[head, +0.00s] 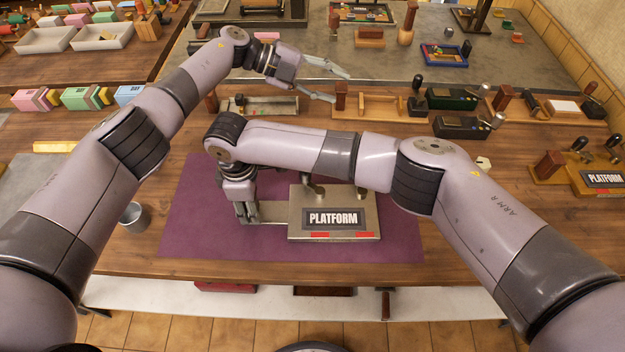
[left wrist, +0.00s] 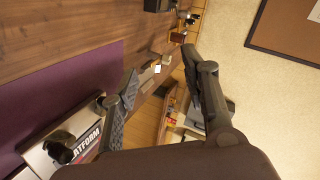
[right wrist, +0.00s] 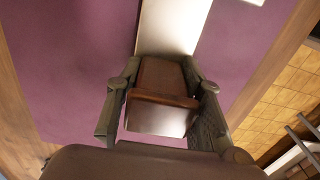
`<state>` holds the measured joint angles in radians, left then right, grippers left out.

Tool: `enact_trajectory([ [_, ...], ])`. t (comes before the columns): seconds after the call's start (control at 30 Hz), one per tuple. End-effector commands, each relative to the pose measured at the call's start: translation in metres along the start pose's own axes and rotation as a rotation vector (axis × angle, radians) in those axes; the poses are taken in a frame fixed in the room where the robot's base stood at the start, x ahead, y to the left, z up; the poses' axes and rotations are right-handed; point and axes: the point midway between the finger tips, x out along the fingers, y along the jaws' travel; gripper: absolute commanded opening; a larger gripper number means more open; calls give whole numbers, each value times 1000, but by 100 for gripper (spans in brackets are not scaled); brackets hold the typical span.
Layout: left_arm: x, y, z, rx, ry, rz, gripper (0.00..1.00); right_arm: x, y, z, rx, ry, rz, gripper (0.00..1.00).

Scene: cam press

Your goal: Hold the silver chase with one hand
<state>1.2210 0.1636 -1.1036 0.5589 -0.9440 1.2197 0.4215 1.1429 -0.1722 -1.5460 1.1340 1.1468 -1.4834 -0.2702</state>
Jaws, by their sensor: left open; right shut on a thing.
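A flat silver bar (head: 268,214), which looks like the silver chase, lies over the purple mat and runs to the silver press base with the PLATFORM sign (head: 333,218). My right gripper (head: 247,217) is at the bar's left end. In the right wrist view its fingers are on either side of a brown block (right wrist: 162,90), shut on it, and the silver bar (right wrist: 172,25) extends from that block. My forearm hides the top of the press. My left gripper (head: 340,86) is open and empty, above the table's far side; its spread fingers also show in the left wrist view (left wrist: 160,70).
A small metal cup (head: 133,216) stands left of the mat. Wooden fixtures (head: 375,105) and dark devices (head: 460,127) line the table's back. More stations stand behind and at the right.

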Motion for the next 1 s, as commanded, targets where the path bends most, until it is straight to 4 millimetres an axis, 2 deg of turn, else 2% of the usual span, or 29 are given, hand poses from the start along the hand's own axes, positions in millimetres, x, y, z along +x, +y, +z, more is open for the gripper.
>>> enact_trajectory([
  [0.03, 18, 1, -20, 75, 55, 114, 42, 1, 1, 1, 1, -1, 3, 0],
  [0.1, 34, 15, -44, 178, 134, 306, 42, 1, 1, 1, 1, -1, 3, 0],
  [0.17, 38, 29, -62, 254, 197, 474, 42, 1, 1, 1, 1, -1, 3, 0],
  [0.3, 24, 54, -84, 382, 299, 836, 42, 2, 1, 1, 1, -1, 3, 0],
  [0.5, -11, 60, -94, 451, 359, 1185, 42, 1, 1, 1, 1, -2, 2, 0],
  [0.6, -22, 60, -95, 458, 366, 1266, 42, 1, 1, 1, 1, -2, 2, 0],
  [0.77, -25, 66, -96, 459, 371, 1300, 42, 1, 1, 1, 1, -2, 1, 0],
  [1.0, -17, 97, -96, 457, 373, 1296, 42, 1, 1, 1, 1, -3, 1, 0],
])
